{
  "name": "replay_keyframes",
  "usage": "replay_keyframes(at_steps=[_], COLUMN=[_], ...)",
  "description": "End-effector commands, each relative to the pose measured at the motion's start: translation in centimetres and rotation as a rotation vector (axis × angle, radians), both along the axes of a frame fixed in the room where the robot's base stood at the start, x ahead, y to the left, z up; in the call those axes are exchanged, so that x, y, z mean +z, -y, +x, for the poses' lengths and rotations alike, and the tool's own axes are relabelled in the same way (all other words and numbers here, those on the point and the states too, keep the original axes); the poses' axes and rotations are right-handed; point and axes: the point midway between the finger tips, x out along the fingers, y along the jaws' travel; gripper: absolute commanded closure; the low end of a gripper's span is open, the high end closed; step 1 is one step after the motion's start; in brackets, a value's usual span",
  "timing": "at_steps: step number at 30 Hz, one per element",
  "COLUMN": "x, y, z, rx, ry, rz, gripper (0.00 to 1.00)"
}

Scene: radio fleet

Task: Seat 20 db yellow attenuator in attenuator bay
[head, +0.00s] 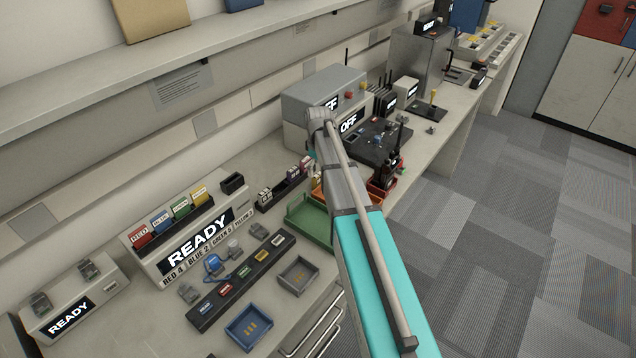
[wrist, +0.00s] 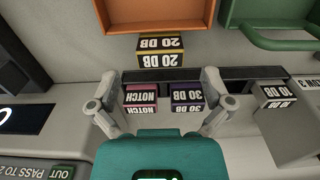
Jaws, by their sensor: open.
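The 20 dB yellow attenuator (wrist: 160,60) is a small dark block with a yellow band. In the wrist view it stands between the orange tray and a dark rail, its label upside down. My gripper (wrist: 160,78) is open, its two fingers spread left and right of centre, with nothing held between them. The yellow block lies just beyond the fingertips, apart from them. A pink NOTCH block (wrist: 140,98) and a purple 30 DB block (wrist: 187,96) sit between the fingers, nearer the palm. The attenuator bay cannot be made out for certain. My arm hides the gripper's tips in the head view.
A 10 DB block (wrist: 274,97) stands right of the right finger. The dark rail (wrist: 240,73) runs across. The orange tray (wrist: 155,15) and green tray (wrist: 270,15) lie beyond. In the head view, a grey OFF unit (head: 310,95) and dark panel (head: 370,140) stand past my arm.

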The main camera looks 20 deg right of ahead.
Motion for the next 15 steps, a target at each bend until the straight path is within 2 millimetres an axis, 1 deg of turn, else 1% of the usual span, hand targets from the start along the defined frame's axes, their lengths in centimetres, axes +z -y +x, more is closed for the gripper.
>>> replay_keyframes(at_steps=[8, 15], x=[-0.5, -2.1], y=[0.0, -0.1], z=[0.0, 0.1], rx=[0.000, 0.000], ry=[0.000, 0.000], rz=[0.000, 0.000], gripper=[0.00, 0.00])
